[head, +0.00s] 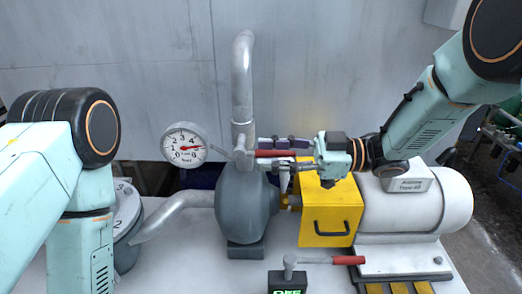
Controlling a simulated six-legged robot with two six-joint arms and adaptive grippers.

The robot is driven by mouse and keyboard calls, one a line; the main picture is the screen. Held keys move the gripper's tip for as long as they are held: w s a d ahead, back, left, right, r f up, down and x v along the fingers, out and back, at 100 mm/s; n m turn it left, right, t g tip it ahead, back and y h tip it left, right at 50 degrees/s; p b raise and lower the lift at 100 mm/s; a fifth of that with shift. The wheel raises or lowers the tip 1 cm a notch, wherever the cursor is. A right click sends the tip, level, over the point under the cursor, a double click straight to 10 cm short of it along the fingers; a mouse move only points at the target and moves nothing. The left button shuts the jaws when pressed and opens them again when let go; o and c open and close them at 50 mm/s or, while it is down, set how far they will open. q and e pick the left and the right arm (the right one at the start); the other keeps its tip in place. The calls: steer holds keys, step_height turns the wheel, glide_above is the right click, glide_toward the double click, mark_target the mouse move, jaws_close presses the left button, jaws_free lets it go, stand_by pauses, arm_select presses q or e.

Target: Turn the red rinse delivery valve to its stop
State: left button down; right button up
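The valve lever with a red handle (271,153) sits on the grey vertical pipe (242,85) above the rounded pump body (246,205). Its handle points to the right, roughly level. My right gripper (284,154) reaches in from the right, with one dark finger above the red handle and one below. The handle lies between the fingers; whether they press on it I cannot tell. The handle's right end is hidden by the gripper. My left arm stands at the left, but its gripper is out of view.
A gauge (185,145) is left of the pipe. A yellow box (325,215) and white motor (415,205) stand right. A second red-handled lever (348,260) is in front, above a green-lit OFF display (288,291). A grey wall (110,40) is behind.

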steer(key=shift+w+a+f, duration=0.25)
steer(key=shift+w+a, duration=0.2)
steer(key=shift+a, duration=0.5)
steer(key=shift+s+a+r, duration=0.3)
steer(key=shift+s+a, duration=0.2)
steer(key=shift+s, duration=0.1)
steer(key=shift+w+d, duration=0.1)
steer(key=shift+d, duration=0.15)
steer(key=shift+c, duration=0.4)
steer(key=shift+w+d+f, duration=0.25)
steer(key=shift+w+d, duration=0.05)
steer(key=shift+w, duration=0.1)
steer(key=c, duration=0.3)
steer(key=shift+c, duration=0.7)
steer(key=shift+s+a+r, duration=0.2)
steer(key=shift+s+a, duration=0.1)
jaws_close()
steer(key=shift+w+f, duration=0.1)
